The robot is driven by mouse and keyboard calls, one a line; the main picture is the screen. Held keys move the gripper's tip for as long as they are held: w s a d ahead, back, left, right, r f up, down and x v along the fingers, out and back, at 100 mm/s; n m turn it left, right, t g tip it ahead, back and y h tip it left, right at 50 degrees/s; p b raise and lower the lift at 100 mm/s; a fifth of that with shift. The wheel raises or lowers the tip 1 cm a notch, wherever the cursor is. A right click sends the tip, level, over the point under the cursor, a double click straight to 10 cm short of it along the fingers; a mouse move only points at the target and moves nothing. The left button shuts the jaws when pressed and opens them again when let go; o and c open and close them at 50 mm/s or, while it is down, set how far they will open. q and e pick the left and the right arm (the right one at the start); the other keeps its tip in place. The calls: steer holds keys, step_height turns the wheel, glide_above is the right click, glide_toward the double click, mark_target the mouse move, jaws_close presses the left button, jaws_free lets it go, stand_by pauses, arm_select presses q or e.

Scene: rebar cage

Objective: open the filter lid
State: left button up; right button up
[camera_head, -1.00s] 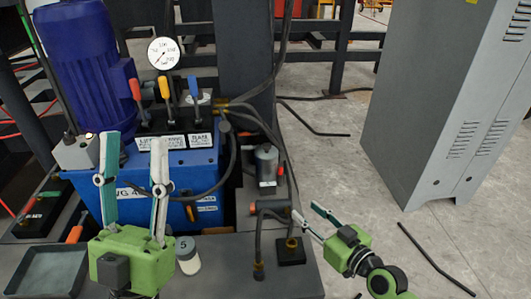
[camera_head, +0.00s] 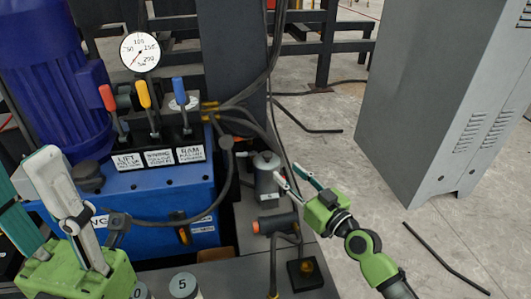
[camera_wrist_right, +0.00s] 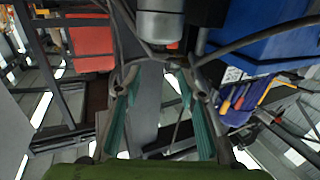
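My left gripper (camera_head: 24,172) is open and empty in front of the blue tank at the left.
The blue tank (camera_head: 160,205) carries a blue motor (camera_head: 50,80), coloured levers (camera_head: 144,94) and a gauge (camera_head: 140,52). Black hoses (camera_head: 240,105) run close behind the canister. A black valve with an orange end (camera_head: 276,223) lies in front.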

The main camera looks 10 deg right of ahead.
mark_target(270, 157)
steer(key=b+x, duration=0.1)
steer(key=x, duration=1)
steer(key=shift+b, duration=0.4)
jaws_close()
